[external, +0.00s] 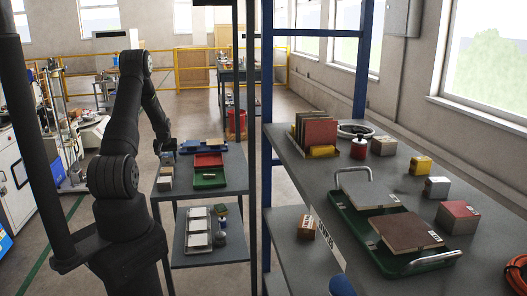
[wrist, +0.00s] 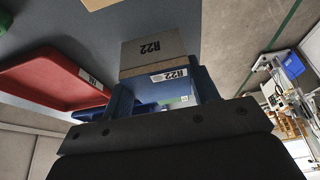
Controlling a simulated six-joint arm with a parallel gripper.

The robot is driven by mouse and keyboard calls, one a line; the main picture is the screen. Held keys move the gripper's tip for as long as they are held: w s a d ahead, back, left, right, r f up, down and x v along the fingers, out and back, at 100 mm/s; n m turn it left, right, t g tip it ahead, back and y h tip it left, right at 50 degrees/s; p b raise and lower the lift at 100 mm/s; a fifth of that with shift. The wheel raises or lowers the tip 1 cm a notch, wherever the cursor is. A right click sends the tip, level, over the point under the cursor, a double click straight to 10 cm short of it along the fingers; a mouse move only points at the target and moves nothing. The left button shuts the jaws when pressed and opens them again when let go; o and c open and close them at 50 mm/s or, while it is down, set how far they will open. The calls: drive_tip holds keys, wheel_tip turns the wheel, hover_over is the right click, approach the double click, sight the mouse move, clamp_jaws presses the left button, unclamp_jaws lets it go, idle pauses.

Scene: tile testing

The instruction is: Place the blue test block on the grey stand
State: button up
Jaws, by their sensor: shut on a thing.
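The blue test block (wrist: 178,92) is between the fingers of my gripper (wrist: 165,95) in the wrist view. It has a white strip label reading R22. The block's near edge hides part of the stand, and I cannot tell whether the two touch. In the external view my gripper (external: 166,154) is low over the left side of the far bench. The held block is too small to make out clearly there.
A red tray (wrist: 50,82) lies left of the gripper in the wrist view. In the external view the bench holds this red tray (external: 208,160), a green tray (external: 210,178) and small blocks (external: 166,183) at the left edge. A shelf post stands right of the bench.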

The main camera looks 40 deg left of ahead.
sight(169, 162)
drive_tip(key=shift+f, duration=1.35)
drive_tip(key=shift+f, duration=0.1)
drive_tip(key=o, duration=1.2)
drive_tip(key=shift+f, duration=0.1)
drive_tip(key=shift+o, duration=0.2)
drive_tip(key=v, duration=1.2)
drive_tip(key=x, duration=1.2)
drive_tip(key=shift+r, duration=0.2)
